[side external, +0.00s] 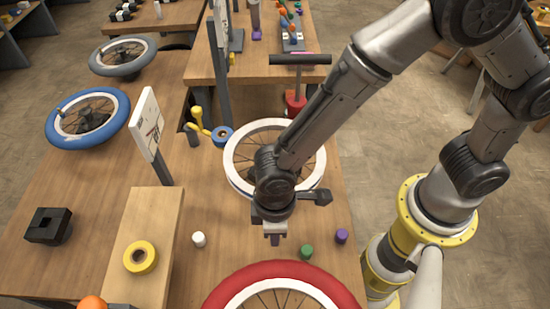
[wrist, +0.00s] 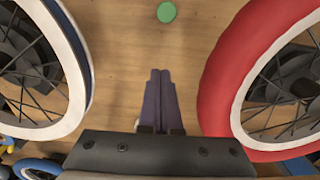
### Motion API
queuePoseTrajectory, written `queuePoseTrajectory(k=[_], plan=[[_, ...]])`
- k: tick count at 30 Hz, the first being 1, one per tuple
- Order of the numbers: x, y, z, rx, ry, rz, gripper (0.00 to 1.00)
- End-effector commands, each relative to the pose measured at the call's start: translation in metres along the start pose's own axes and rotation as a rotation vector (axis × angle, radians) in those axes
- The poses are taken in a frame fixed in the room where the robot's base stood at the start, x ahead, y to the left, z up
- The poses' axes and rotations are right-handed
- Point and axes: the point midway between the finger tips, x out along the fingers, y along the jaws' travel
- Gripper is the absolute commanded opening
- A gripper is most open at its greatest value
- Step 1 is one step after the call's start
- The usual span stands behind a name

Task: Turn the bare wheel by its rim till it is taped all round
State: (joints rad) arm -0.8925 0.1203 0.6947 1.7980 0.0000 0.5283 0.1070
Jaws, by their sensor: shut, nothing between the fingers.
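The white-rimmed wheel (side external: 231,161) lies on the table behind my gripper in the side view, its front partly hidden by my wrist. A blue band shows along its outer lower edge; how far round it goes I cannot tell. In the wrist view this wheel (wrist: 74,85) is at the left, with blue on its outer edge. A roll of blue tape (side external: 222,136) stands beside it. My gripper (side external: 275,239) is shut and empty, between this wheel and the red wheel (side external: 225,289). In the wrist view its fingers (wrist: 161,73) are together and apart from both wheels.
A green cap (side external: 307,251), a purple cap (side external: 341,236) and a white cap (side external: 199,239) are on the table near my gripper. A yellow tape roll (side external: 140,257) lies on a wooden block. A blue wheel (side external: 57,133) and a sign (side external: 147,122) stand further left.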

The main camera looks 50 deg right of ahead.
Motion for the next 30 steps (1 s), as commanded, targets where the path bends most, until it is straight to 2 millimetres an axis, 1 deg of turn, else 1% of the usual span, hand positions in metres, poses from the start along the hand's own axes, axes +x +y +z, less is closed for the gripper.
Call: queuePoseTrajectory(k=[2,4,18,21,25,30], plan=[[0.0,0.002,-0.003,0.002,0.0,0.0,0.0],[0.0,0.007,-0.01,0.004,-0.001,0.0,0.0],[0.001,0.052,-0.083,0.003,0.0,0.0,0.0],[0.001,0.06,-0.095,0.002,0.001,0.0,0.0],[0.0,0.064,-0.102,0.001,0.0,0.0,0.0],[0.0,0.064,-0.102,0.0,0.0,0.0,0.0]])
